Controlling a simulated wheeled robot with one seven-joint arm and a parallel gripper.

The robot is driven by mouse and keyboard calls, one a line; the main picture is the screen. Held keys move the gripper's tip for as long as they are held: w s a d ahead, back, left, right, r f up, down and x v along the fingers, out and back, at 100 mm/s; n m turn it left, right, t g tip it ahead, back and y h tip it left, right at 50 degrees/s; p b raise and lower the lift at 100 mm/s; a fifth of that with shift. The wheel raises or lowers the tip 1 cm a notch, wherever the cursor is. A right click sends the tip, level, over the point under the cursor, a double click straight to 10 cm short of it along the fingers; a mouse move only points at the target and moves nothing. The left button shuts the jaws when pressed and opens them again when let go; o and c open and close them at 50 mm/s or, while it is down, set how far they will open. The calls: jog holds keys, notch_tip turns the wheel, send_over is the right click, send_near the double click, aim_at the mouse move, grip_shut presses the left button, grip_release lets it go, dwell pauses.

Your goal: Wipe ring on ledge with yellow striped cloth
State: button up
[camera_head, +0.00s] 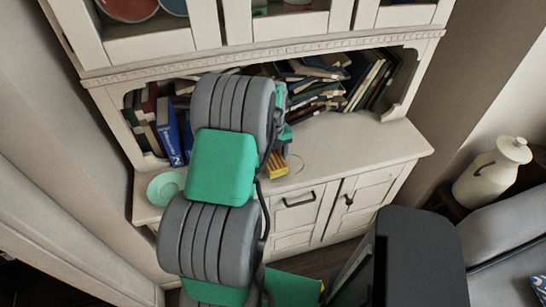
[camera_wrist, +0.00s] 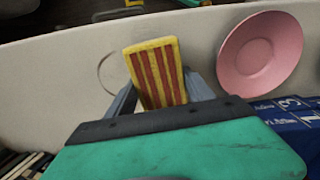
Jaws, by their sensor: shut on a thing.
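The yellow cloth with red stripes (camera_wrist: 157,72) is held between the fingers of my gripper (camera_wrist: 160,88), which is shut on it. In the head view the cloth (camera_head: 277,166) shows just beyond my arm, over the pale cabinet ledge (camera_head: 365,143). A faint ring mark (camera_wrist: 100,72) lies on the ledge just left of the cloth in the wrist view, partly hidden by the cloth. In the head view the ring (camera_head: 300,168) shows faintly to the right of the cloth. I cannot tell whether the cloth touches the ledge. My arm hides most of the gripper in the head view.
A round dish (camera_wrist: 258,50) is pink in the wrist view; a dish (camera_head: 165,188) left of my arm looks pale green in the head view. Blue books (camera_head: 168,132) and piled books (camera_head: 320,85) fill the shelf behind. The ledge's right part is clear.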

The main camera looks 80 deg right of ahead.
jog(key=shift+f+b, duration=0.75)
jog(key=shift+f, duration=0.3)
dwell(0.4)
jog(key=shift+r, duration=0.1)
